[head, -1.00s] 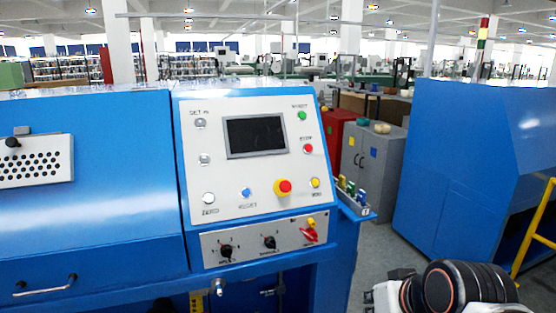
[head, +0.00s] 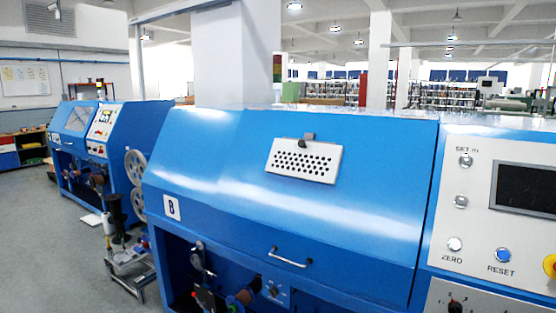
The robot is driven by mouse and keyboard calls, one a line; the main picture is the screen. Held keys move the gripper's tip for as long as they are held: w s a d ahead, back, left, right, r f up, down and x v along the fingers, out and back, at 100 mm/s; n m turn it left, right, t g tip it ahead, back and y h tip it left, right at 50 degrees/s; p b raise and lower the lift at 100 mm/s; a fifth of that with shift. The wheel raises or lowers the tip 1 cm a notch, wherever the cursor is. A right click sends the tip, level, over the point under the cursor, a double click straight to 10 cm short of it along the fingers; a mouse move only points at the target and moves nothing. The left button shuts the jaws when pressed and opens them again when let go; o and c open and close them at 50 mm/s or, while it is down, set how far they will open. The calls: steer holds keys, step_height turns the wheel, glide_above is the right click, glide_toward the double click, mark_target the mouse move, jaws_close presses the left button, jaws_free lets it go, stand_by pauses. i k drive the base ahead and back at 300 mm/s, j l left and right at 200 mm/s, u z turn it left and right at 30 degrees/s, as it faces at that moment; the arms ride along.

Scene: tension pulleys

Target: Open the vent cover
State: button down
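The vent cover (head: 304,161) is a white plate with rows of dark round holes. It sits on the sloped blue front of the machine marked B (head: 225,145). A dark knob or latch (head: 307,138) is at the middle of its top edge. The plate looks flat against the blue panel, so it appears closed. My gripper is not in view.
A metal handle (head: 287,258) is low on the blue panel. The control panel (head: 480,220) with a dark screen is at the right. Reels (head: 136,168) and a stand are left of the machine. Grey floor (head: 50,240) is free at the left.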

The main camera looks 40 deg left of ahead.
mark_target(318, 162)
steer(key=u, duration=1.6)
